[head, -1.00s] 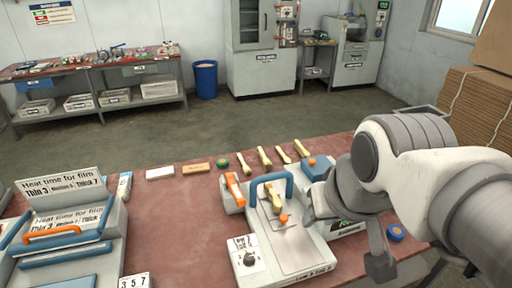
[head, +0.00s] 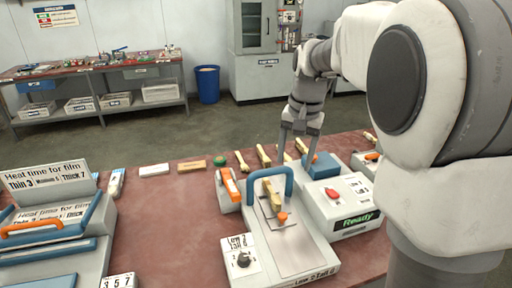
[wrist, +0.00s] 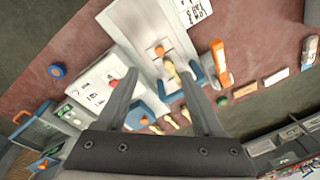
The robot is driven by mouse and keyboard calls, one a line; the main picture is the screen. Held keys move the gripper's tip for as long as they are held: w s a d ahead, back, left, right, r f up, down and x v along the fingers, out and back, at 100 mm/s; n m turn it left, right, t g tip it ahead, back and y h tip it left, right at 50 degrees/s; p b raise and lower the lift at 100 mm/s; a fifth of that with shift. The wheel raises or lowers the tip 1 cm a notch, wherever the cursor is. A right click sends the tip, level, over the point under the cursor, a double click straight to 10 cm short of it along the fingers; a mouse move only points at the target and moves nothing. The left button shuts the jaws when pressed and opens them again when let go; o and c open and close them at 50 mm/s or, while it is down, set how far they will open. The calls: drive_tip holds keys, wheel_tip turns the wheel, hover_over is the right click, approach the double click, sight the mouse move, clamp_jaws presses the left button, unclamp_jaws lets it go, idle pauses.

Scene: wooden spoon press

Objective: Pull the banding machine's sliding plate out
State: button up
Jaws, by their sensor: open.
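The centre machine (head: 315,262) has a blue arch handle and a metal plate (head: 292,248) with an orange knob (head: 283,217). A wooden spoon (head: 269,192) lies on it under the arch. To its right is a machine with a green "Ready" display (head: 354,222), a red button and a blue block (head: 321,166) with an orange knob. I cannot read which one is the banding machine. My gripper (head: 298,160) is open and empty, fingers down, by the blue block. In the wrist view the plate (wrist: 150,30) and its knob (wrist: 159,50) show beyond my fingertips (wrist: 156,70).
Several wooden spoons (head: 263,155) lie along the bench's back edge. An orange-handled tool (head: 229,185) stands left of the centre machine. A heat-time machine (head: 50,235) is at the left. The red bench top (head: 170,215) between them is bare.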

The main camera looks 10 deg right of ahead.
drive_tip(key=m+g+b, duration=0.1)
drive_tip(key=b, duration=0.1)
approach(283, 215)
drive_tip(key=shift+h, duration=0.3)
drive_tip(key=f, duration=0.3)
drive_tip(key=f+b, duration=0.1)
drive_tip(key=f, duration=0.1)
drive_tip(key=f+b, duration=0.1)
drive_tip(key=f, duration=0.2)
drive_tip(key=shift+w+a+f, duration=0.15)
drive_tip(key=shift+a+f, duration=0.1)
drive_tip(key=shift+f, duration=0.05)
clamp_jaws()
idle(0.8)
